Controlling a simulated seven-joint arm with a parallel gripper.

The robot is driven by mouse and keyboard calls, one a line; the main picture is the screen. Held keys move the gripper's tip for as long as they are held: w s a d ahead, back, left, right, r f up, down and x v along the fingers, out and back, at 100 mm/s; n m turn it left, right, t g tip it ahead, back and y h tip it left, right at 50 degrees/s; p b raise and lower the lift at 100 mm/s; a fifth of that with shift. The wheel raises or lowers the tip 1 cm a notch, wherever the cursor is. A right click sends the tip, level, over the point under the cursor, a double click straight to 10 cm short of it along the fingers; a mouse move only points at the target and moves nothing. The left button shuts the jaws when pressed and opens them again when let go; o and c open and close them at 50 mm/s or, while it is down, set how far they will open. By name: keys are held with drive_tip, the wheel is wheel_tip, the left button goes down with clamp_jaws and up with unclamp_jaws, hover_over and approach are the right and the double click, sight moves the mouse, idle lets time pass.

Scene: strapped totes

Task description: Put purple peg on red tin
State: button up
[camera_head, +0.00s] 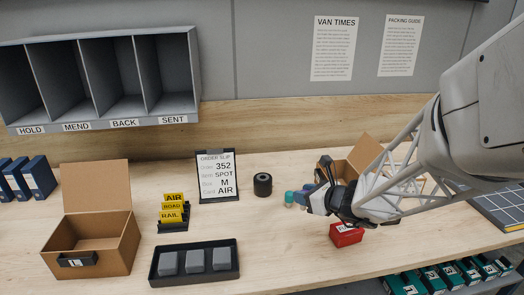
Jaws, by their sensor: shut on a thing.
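The red tin (346,235) sits on the bench in the camera_head view, just below my gripper. Its upper right part is close to my gripper in the picture. My gripper (312,199) points left, above the bench, and is shut on a small purple-blue thing (303,196), which looks like the purple peg. The peg is small and partly hidden by the fingers. A teal round thing (289,198) shows just left of it; I cannot tell whether they touch.
An open cardboard box (363,153) stands behind my gripper. Another open box (110,252) is at left. A black tray (195,279) with grey blocks, yellow cards (173,208), an order slip stand (216,176) and a black roll (262,184) stand on the bench. The front middle is clear.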

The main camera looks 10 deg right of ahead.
drive_tip(key=r, duration=0.2)
hover_over(348, 227)
drive_tip(key=a, duration=0.2)
drive_tip(key=shift+d+f+n+g+y, duration=0.2)
drive_tip(key=shift+d+n+g+y, duration=0.2)
drive_tip(key=shift+d, duration=0.55)
drive_tip(key=shift+f, duration=2)
drive_tip(key=shift+f, duration=2)
drive_tip(key=shift+f, duration=0.15)
drive_tip(key=o, duration=0.9)
drive_tip(key=shift+o, duration=0.2)
